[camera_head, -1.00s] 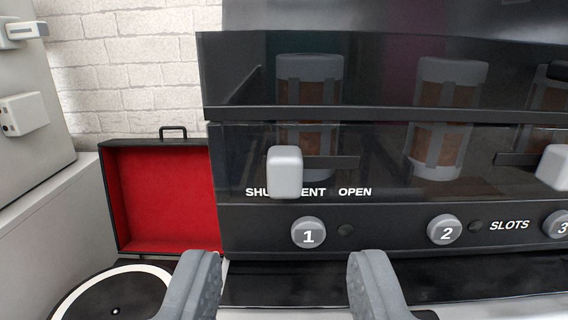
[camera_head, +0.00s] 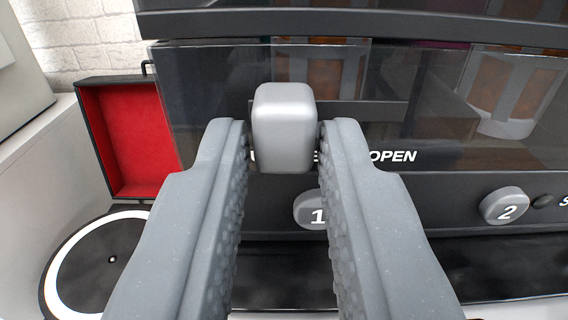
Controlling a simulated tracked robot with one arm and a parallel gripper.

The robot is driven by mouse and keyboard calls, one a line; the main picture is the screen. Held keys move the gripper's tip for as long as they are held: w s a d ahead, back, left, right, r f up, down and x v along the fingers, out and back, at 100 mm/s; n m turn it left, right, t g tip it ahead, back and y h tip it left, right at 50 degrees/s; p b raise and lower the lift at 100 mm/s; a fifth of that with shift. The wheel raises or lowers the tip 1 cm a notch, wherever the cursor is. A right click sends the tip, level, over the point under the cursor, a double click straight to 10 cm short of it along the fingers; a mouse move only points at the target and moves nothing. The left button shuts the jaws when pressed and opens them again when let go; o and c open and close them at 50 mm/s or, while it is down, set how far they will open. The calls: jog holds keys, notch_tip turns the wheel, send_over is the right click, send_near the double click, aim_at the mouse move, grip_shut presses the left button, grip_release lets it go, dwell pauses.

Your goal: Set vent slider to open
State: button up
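The vent slider's light grey knob (camera_head: 284,128) stands out from the dark front panel (camera_head: 480,158), in the middle of the view. Its track runs to the right of it. The word OPEN shows to the right of the knob, while the label on the left is mostly hidden behind my fingers. The knob is near the shut end of its track. My gripper (camera_head: 284,145) is open, with one fingertip on each side of the knob. The fingertips are very close to the knob's sides; I cannot tell whether they touch.
Round button 1 (camera_head: 312,209) sits just below the knob, partly behind my right finger. Button 2 (camera_head: 504,206) is farther right. An open red-lined case (camera_head: 128,135) and a black turntable-like disc (camera_head: 97,268) stand at the left.

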aim_at(381, 123)
grip_shut()
jog(key=shift+w+d+b, duration=0.15)
jog(key=shift+d+b, duration=0.45)
jog(key=shift+d, duration=1.15)
jog(key=o, duration=0.6)
grip_release()
jog(key=shift+d, duration=0.1)
jog(key=shift+c, duration=0.2)
jog(key=shift+s, duration=0.55)
jog(key=s+b, duration=0.1)
jog(key=s, duration=1.1)
jog(key=shift+s+d, duration=0.35)
jog(key=shift+d, duration=0.05)
